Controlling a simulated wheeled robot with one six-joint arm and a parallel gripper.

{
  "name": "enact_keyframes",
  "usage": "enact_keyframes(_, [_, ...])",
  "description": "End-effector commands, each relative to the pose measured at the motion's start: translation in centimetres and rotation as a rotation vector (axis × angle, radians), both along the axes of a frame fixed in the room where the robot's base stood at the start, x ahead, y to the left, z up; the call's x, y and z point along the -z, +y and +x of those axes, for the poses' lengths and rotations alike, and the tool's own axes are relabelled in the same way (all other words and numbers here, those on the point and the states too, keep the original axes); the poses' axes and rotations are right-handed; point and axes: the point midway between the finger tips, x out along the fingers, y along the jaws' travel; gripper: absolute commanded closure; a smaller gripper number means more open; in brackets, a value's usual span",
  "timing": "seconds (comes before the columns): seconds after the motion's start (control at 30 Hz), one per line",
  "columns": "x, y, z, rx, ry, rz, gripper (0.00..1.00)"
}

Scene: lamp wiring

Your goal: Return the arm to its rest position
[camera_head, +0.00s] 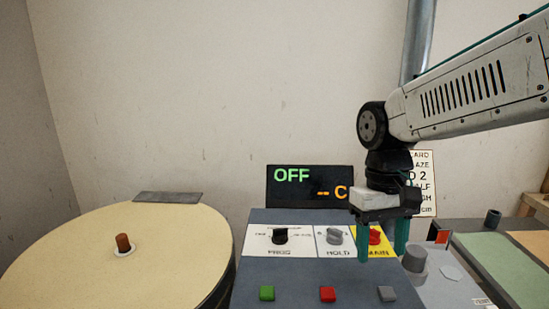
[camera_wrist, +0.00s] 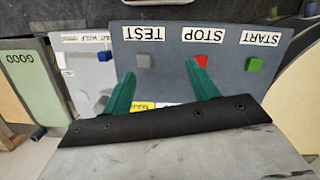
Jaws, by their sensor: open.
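My gripper (camera_head: 382,254) hangs fingers-down over the right part of the grey control panel (camera_head: 250,270). Its green fingers are apart, with nothing seen held between them. The red MAIN knob (camera_head: 375,235) on its yellow label shows between the fingers in the head view; whether they touch it I cannot tell. In the wrist view my gripper (camera_wrist: 162,72) is also spread, and part of the yellow label (camera_wrist: 142,106) shows between the fingers. The knob itself is hidden there.
A display (camera_head: 309,186) reading OFF stands behind the panel. A PROG knob (camera_head: 280,236) and HOLD knob (camera_head: 335,235) are left of the fingers. A round cream table (camera_head: 70,255) is at left, a grey post (camera_head: 418,40) behind the arm, a green tray (camera_head: 496,262) at right.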

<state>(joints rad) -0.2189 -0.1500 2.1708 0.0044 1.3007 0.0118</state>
Motion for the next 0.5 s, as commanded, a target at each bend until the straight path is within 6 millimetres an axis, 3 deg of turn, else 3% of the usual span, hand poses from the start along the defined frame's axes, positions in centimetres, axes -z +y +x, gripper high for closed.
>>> enact_keyframes(0.1, [-0.1, -2.5, -4.5, 0.042, -0.057, 0.009, 0.41])
enact_keyframes(0.3, [0.9, -5.4, -11.1, 0.112, -0.150, 0.019, 0.41])
enact_keyframes(0.5, [1.2, -6.9, -14.8, 0.173, -0.237, 0.024, 0.41])
